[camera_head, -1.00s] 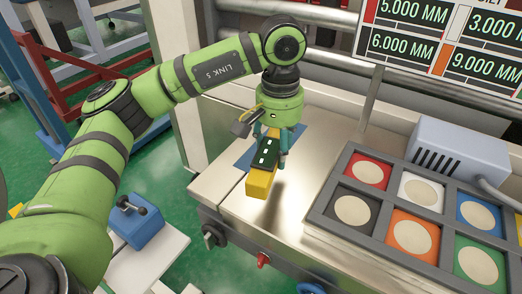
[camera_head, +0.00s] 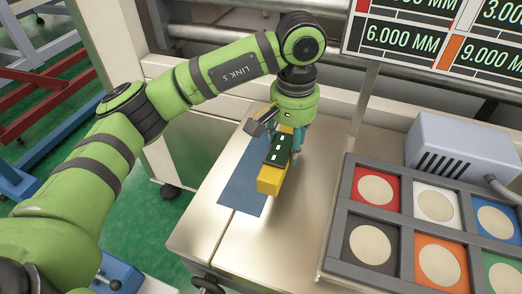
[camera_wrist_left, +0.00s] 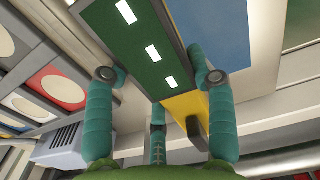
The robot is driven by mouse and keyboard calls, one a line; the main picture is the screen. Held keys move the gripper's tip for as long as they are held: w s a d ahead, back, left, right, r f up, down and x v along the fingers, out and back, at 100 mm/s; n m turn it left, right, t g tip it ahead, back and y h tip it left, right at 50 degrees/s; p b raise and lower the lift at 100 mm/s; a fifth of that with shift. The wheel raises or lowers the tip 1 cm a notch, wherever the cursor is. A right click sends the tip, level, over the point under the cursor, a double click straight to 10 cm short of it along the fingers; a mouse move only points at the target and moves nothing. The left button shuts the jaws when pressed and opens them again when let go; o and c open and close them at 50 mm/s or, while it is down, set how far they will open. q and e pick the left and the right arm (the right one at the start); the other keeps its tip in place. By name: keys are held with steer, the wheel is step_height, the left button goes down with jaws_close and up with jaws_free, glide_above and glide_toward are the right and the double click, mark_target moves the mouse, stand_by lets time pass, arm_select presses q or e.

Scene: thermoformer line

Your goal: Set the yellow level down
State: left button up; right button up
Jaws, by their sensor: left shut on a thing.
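The yellow level (camera_head: 270,181) has a dark green upper face with white marks. My left gripper (camera_head: 284,141) is shut around it from above, on the steel bench. The level's near end hangs in front of the right edge of a flat blue mat (camera_head: 240,190). Whether it touches the bench is hard to tell. In the left wrist view, my left gripper's teal fingers (camera_wrist_left: 160,76) stand on both sides of the level (camera_wrist_left: 133,42); the blue mat (camera_wrist_left: 215,30) shows beyond it. My right gripper is not in view.
A grey framed tray (camera_head: 408,228) with coloured squares and pale discs lies at the right of the bench. A grey vented box (camera_head: 460,148) with a cable stands behind it. A display board (camera_head: 440,40) is above. Bare steel (camera_head: 310,200) lies between level and tray.

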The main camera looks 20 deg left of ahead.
arm_select(q)
steer(key=a+f, duration=0.1)
steer(key=a+p, duration=0.1)
steer(key=a, duration=0.1)
steer(key=a+f, duration=0.1)
steer(key=a, duration=0.1)
steer(key=shift+w+a+f, duration=0.15)
steer(key=shift+w+f, duration=0.15)
steer(key=shift+f, duration=0.05)
steer(key=shift+w+a+f+p, duration=0.1)
steer(key=shift+a+f+p, duration=0.25)
steer(key=shift+f+p, duration=0.1)
step_height(320, 180, down, 3)
steer(key=shift+f+p, duration=0.15)
steer(key=shift+p, duration=0.65)
steer(key=shift+f, duration=0.35)
steer(key=shift+f+b, duration=0.1)
steer(key=shift+b, duration=0.2)
steer(key=o, duration=1.4)
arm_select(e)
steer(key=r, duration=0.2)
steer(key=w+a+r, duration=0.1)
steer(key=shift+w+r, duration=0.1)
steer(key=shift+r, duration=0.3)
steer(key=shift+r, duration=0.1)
